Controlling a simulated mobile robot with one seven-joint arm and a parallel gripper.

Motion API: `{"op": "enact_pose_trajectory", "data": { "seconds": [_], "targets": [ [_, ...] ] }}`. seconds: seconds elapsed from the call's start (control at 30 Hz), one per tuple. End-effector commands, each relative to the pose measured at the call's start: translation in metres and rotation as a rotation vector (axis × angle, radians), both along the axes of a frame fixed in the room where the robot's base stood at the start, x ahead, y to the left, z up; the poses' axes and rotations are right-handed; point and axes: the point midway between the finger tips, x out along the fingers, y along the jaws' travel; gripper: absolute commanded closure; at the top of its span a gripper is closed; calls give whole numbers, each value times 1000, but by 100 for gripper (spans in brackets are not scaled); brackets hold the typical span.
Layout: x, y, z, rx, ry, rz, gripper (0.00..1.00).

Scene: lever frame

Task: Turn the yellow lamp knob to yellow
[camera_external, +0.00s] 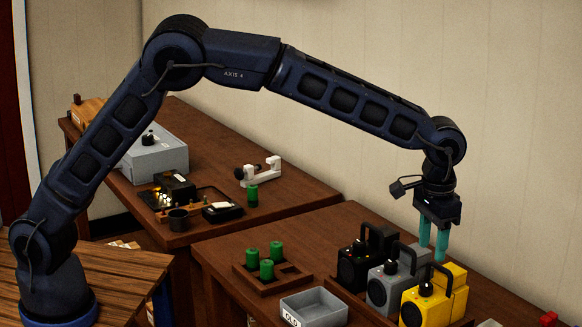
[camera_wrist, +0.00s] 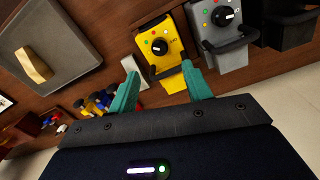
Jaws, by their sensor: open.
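The yellow lamp (camera_external: 424,308) stands at the right end of a row of three lamps on the near dark table. Its black knob (camera_external: 426,289) is on top. In the wrist view the yellow lamp (camera_wrist: 175,66) shows its round black knob (camera_wrist: 159,47) with small coloured dots around it; I cannot tell for sure which dot the knob points to. My gripper (camera_external: 433,250) is open, its teal fingers pointing down above and behind the yellow lamp. In the wrist view my fingertips (camera_wrist: 159,78) are apart, on either side of the lamp's handle end, empty, and off the knob.
A grey lamp (camera_external: 381,289) and a black lamp (camera_external: 352,271) stand close beside the yellow one, with upright handles. A grey tray (camera_external: 312,310) and a wooden block with green cylinders (camera_external: 290,281) are to the left. A red object (camera_external: 548,319) is at right.

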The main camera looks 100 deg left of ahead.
Motion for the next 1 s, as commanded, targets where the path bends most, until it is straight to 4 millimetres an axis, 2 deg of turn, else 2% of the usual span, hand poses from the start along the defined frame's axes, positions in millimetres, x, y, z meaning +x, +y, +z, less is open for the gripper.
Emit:
{"op": "enact_pose_trajectory", "data": {
  "seconds": [0.3, 0.5, 0.7, 0.97, 1.0],
  "targets": [
    [-1, 0, -55, 1, 2, 0, 51],
    [0, 0, -79, 0, 1, 0, 51],
    [0, 0, -87, 1, -1, 0, 51],
    [0, 0, -88, 1, -1, -1, 51],
    [0, 0, -88, 1, -1, -1, 59]
  ]
}}
